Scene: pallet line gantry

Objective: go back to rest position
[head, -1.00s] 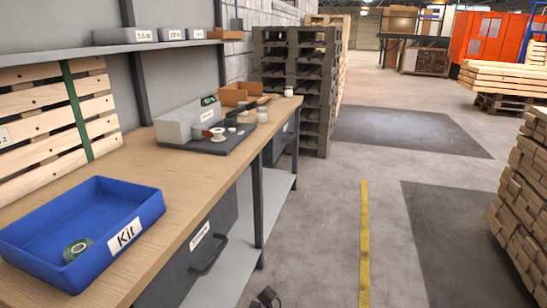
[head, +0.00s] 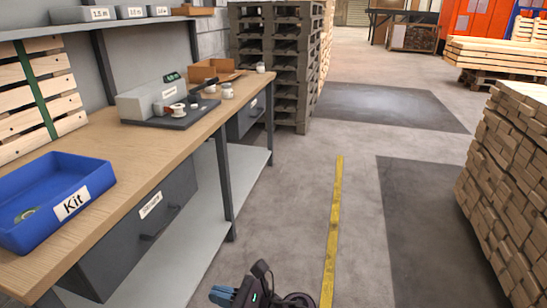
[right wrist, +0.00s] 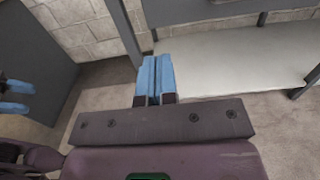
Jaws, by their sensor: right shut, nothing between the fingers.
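My right gripper (head: 222,295) shows at the bottom of the head view, low in front of the bench and over the floor. In the right wrist view its blue fingers (right wrist: 155,78) lie side by side, shut, with nothing between them. At the left edge of the right wrist view, two blue fingers of my left gripper (right wrist: 14,97) show with a gap between them. The left gripper is out of the head view.
A wooden bench (head: 125,138) runs along the left, bearing a blue Kit bin (head: 70,205) with a roll inside and a grey device (head: 150,98). A lower shelf (head: 195,225) and drawer are beneath. Stacked wood (head: 510,180) stands right. Floor around the yellow line (head: 332,225) is clear.

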